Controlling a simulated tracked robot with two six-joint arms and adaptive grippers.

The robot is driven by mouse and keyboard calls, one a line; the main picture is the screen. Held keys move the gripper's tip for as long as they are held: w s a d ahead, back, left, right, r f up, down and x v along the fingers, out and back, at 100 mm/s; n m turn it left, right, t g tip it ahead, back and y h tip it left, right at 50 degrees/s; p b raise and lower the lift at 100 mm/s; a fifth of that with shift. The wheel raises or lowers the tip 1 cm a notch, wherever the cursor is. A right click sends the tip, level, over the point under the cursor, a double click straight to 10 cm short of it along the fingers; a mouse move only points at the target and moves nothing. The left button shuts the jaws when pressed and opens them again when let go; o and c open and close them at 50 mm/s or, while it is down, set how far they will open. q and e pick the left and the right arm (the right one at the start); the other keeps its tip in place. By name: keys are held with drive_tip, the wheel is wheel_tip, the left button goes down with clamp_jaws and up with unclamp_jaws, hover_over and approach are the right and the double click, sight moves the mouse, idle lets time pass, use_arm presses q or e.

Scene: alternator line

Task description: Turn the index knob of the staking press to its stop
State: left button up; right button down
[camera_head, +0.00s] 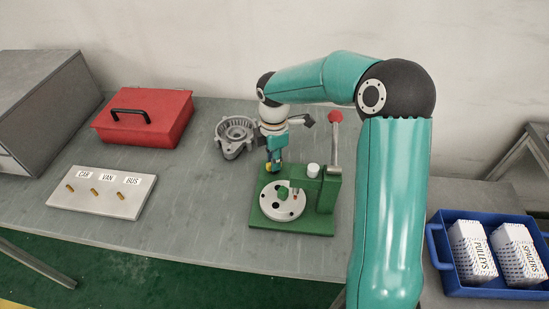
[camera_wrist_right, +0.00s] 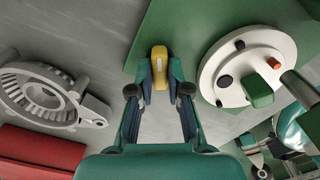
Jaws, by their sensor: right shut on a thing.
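The staking press has a green base (camera_head: 308,225), a pale round plate (camera_head: 272,208) with dark holes, and a lever with a red ball (camera_head: 335,116). My right gripper (camera_head: 270,165) is shut on a small yellow knob (camera_wrist_right: 159,66) at the back left of the base, beside the round plate. The fingers hide the knob's sides. In the right wrist view, the round plate (camera_wrist_right: 235,58) with a green block (camera_wrist_right: 258,91) and an orange pin lies right of the gripper. Any index mark or stop cannot be made out. My left gripper is not in view.
A grey metal housing (camera_head: 233,132) lies close behind and left of the press. A red case (camera_head: 150,125) and a label board (camera_head: 105,205) with brass pieces lie further left. A blue tray (camera_head: 490,292) with white boxes is at the right. Bare table separates the board and press.

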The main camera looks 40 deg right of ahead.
drive_tip(key=shift+w+r, duration=0.2)
drive_tip(key=c, duration=1.2)
unclamp_jaws()
drive_tip(key=shift+c, duration=0.2)
drive_tip(key=shift+o, duration=0.6)
drive_tip(key=shift+f, duration=0.15)
drive_tip(key=shift+s, duration=0.1)
wheel_tip(320, 180, up, 12)
drive_tip(key=shift+f, duration=0.1)
